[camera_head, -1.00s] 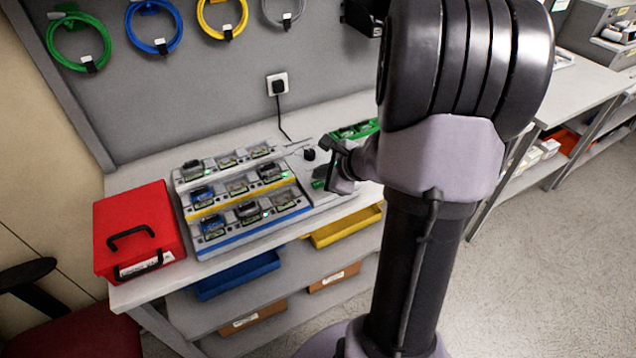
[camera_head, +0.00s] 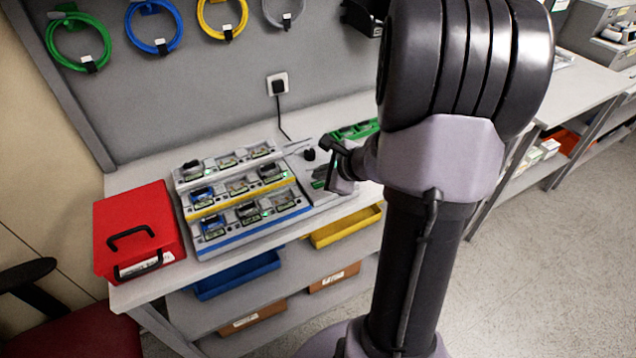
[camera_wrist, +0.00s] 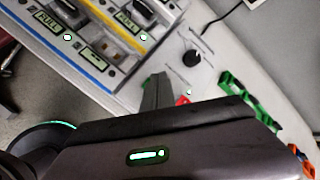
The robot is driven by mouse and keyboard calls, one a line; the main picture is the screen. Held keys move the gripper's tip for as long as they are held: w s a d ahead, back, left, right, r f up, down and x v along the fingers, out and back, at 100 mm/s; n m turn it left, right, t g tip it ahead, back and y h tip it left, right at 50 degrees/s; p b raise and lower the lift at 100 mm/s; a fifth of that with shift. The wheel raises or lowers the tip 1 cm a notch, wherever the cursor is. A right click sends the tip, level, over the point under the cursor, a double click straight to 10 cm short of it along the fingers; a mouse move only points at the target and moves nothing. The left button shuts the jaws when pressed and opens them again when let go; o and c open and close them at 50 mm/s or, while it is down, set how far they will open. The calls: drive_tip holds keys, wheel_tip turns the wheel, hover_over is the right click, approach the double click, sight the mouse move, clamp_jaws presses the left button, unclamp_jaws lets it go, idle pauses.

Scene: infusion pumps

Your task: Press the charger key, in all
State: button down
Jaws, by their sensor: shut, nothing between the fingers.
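The charger (camera_head: 245,205) is a stepped grey unit with white, yellow and blue striped rows of bays on the bench. In the wrist view, bay displays (camera_wrist: 47,23) read FULL beside green lights. My gripper (camera_head: 334,180) is shut and empty over the panel. Its finger (camera_wrist: 153,92) shows left of the red key in the wrist view. I cannot tell whether it touches the panel, and my gripper body hides what lies below.
A red case (camera_head: 137,230) stands left of the charger. A green rack (camera_head: 355,131) is behind my gripper. Blue (camera_head: 236,276) and yellow (camera_head: 345,226) bins hang below the bench front. A plug and cable (camera_head: 278,88) are on the wall.

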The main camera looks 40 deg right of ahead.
sight(321, 186)
drive_tip(key=shift+f, duration=0.15)
drive_tip(key=shift+f+b, duration=0.25)
drive_tip(key=shift+b, duration=0.35)
drive_tip(key=shift+f+b, duration=0.4)
drive_tip(key=shift+b, duration=0.1)
idle(0.3)
drive_tip(key=shift+r, duration=0.15)
drive_tip(key=shift+r+p, duration=0.55)
drive_tip(key=shift+r, duration=0.1)
drive_tip(key=shift+r, duration=0.1)
wheel_tip(321, 186, up, 5)
drive_tip(key=p, duration=0.4)
